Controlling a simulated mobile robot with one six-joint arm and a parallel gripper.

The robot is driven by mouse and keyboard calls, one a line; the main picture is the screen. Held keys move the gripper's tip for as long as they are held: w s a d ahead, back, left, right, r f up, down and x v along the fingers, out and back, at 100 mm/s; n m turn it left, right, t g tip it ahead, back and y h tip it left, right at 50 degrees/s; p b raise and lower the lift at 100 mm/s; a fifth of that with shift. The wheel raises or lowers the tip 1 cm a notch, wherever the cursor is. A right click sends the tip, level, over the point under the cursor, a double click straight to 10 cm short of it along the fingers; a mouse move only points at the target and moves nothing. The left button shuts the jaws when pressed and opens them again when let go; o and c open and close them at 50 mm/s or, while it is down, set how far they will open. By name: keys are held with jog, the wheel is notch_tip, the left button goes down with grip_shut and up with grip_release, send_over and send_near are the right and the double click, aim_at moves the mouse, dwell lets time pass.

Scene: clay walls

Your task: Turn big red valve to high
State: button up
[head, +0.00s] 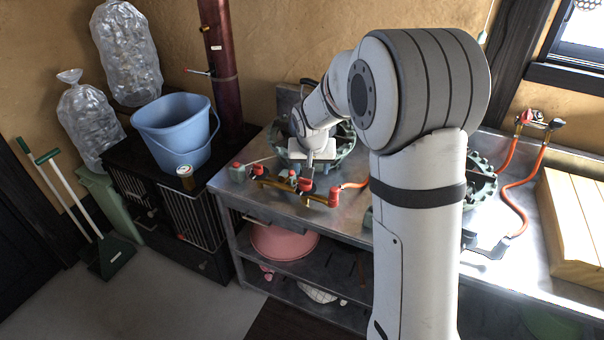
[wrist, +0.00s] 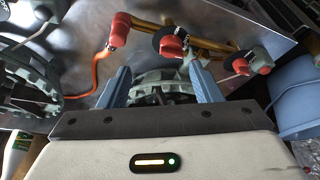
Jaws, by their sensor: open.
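A red valve handle (head: 306,185) sits on a brass pipe on the metal counter, beside the green burner. In the wrist view a large red handle with a black disc (wrist: 171,46) shows just beyond and between the fingertips. My gripper (wrist: 160,70) is open, its two blue-grey fingers apart with nothing between them. I see no contact with the handle. In the head view my gripper (head: 311,160) is over the burner's near edge, just behind the pipe, and partly hidden by my arm. Any high or low marking is too small to read.
A red elbow (head: 334,196) with an orange hose and a smaller red valve (head: 237,170) are close by. The green burner (head: 343,150) is behind. A blue bucket (head: 175,130) stands left on a black stove. Wooden boards (head: 575,225) lie at the right.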

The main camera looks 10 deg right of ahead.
aim_at(305, 180)
jog(key=x, duration=0.4)
jog(key=w+a+x, duration=0.1)
jog(key=x, duration=0.3)
jog(key=w+x, duration=0.1)
jog(key=x, duration=0.3)
jog(key=shift+w+a+r, duration=0.15)
jog(key=shift+a+r, duration=0.1)
jog(key=shift+r, duration=0.05)
jog(key=c, duration=0.9)
